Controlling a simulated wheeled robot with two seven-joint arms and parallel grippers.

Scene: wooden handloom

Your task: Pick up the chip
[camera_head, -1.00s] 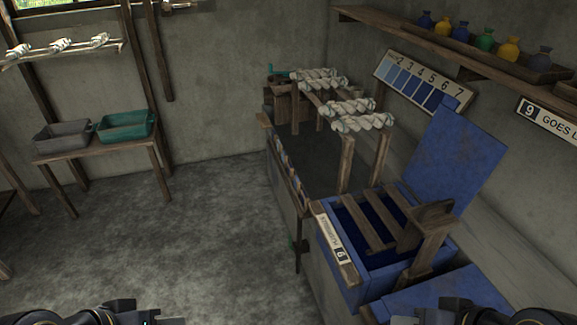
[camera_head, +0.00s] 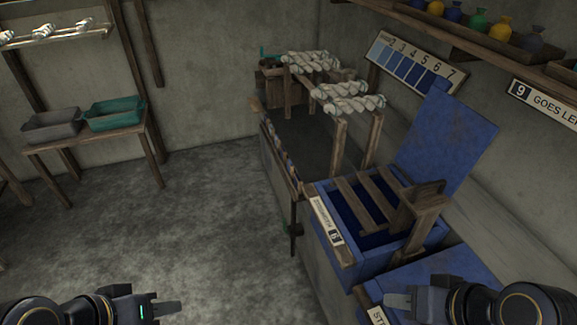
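No separate chip can be made out with certainty. A numbered shade card (camera_head: 415,68) on the right wall carries a row of blue squares, light to dark. A small blue piece (camera_head: 440,87) shows at the top of the raised blue lid (camera_head: 447,140), below the card's right end; I cannot tell whether it is a chip or part of the lid. My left gripper (camera_head: 167,308) is at the bottom left over the floor. My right gripper (camera_head: 399,299) is at the bottom, in front of the blue box. Both are far from the card, with no object visible in them.
An open blue vat (camera_head: 350,262) with wooden slats stands at right, beside a lower blue box (camera_head: 440,272). Behind it, white yarn skeins (camera_head: 347,97) hang over a dark trough (camera_head: 300,140). A shelf (camera_head: 450,38) holds jars. Floor (camera_head: 190,230) at left is clear.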

